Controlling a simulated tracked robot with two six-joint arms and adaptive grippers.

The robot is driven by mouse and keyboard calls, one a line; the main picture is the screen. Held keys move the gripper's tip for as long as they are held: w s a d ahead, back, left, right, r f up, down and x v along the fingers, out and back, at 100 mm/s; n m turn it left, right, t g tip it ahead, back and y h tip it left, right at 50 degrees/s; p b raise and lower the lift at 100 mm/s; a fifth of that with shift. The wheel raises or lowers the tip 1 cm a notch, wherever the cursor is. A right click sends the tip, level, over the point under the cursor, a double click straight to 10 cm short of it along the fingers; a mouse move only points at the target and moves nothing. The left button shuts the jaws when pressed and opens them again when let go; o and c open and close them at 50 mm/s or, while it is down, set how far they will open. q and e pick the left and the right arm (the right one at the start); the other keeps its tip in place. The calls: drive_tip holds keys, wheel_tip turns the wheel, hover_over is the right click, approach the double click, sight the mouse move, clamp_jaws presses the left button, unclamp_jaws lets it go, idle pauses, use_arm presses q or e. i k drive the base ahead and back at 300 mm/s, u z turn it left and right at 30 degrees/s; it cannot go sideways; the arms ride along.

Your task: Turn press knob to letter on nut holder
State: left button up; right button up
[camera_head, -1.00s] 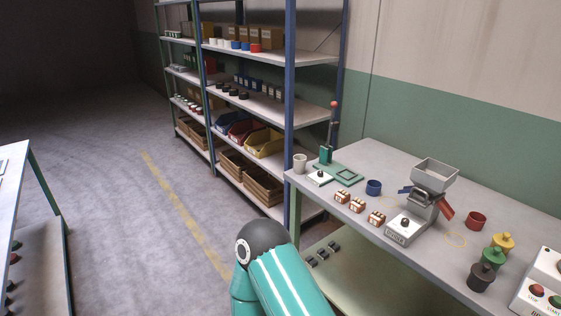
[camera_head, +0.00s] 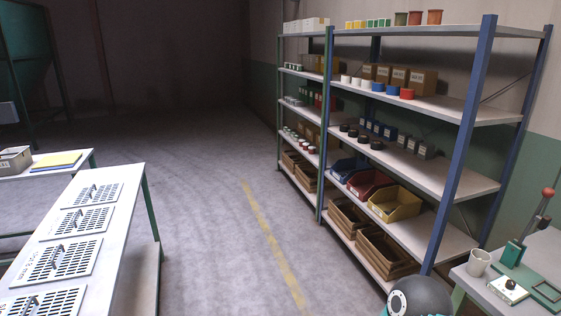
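The green lever press (camera_head: 519,250) with its red ball handle stands on the workbench at the right edge. A white block with a dark press knob (camera_head: 510,284) sits on the bench in front of it. The letters around the knob are too small to read. No nut holder can be made out clearly in this view. Neither of my grippers shows; only a dark rounded joint of my own arm is at the bottom edge.
A grey cup (camera_head: 478,262) stands beside the press. A blue-post shelf rack (camera_head: 466,140) with bins and boxes fills the right middle. A white table (camera_head: 118,222) with several slotted plates is at the left. The grey floor (camera_head: 215,220) between them is clear.

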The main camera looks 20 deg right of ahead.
sight(510, 284)
drive_tip(key=z, duration=0.3)
drive_tip(key=i, duration=0.75)
drive_tip(key=z, duration=1.3)
drive_tip(key=i, duration=0.7)
drive_tip(key=z, duration=0.3)
